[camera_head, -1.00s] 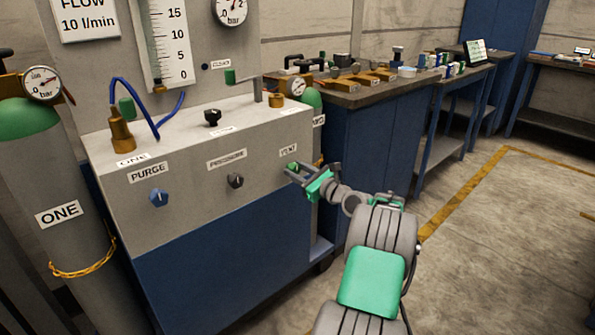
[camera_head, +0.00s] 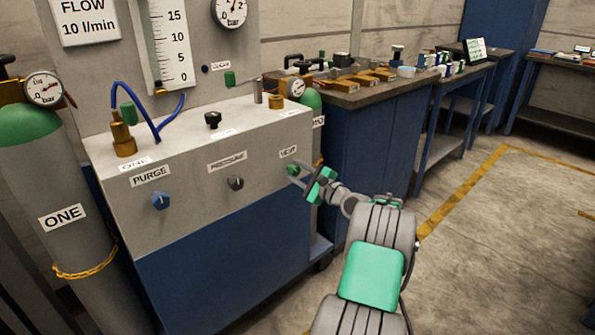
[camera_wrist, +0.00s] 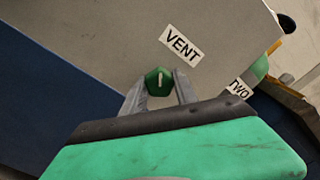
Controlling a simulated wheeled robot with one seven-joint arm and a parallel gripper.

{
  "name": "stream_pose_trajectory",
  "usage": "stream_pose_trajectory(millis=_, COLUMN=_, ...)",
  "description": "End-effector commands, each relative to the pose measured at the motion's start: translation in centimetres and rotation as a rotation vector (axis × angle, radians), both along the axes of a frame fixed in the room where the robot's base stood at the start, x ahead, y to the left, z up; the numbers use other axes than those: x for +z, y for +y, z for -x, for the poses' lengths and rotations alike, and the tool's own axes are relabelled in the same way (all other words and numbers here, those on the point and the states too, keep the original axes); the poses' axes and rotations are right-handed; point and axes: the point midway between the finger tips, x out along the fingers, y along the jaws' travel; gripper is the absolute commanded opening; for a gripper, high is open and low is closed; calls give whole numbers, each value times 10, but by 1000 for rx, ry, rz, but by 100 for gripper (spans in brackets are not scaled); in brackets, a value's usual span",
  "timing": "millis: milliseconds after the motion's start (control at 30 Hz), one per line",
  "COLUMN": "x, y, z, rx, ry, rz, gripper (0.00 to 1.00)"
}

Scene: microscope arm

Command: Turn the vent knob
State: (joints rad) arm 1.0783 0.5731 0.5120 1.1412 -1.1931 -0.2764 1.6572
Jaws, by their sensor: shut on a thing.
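The vent knob (camera_wrist: 159,82) is green with a pale pointer line, on the grey panel front below the VENT label (camera_wrist: 181,46). In the wrist view it sits between the two grey fingers of my gripper (camera_wrist: 160,88), which are shut on it. In the head view the knob (camera_head: 293,169) shows at the right end of the panel front, partly hidden by my gripper (camera_head: 299,172). The pointer line looks roughly upright in the wrist view.
The blue purge knob (camera_head: 160,201) and the black pressure knob (camera_head: 235,183) are left on the same panel. A grey cylinder marked ONE (camera_head: 65,235) stands at the left. A blue workbench (camera_head: 370,150) stands close on the right. Open floor (camera_head: 500,250) lies further right.

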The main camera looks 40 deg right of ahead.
Motion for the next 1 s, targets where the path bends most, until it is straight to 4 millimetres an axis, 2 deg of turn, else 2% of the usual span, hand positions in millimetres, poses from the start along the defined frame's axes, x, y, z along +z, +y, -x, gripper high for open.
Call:
stream_pose_trajectory(millis=600, x=-2, y=-1, z=0, rx=-1, ry=-16, rz=578, gripper=0)
stream_pose_trajectory(millis=1000, x=-2, y=-1, z=0, rx=-1, ry=-22, rz=833, gripper=0)
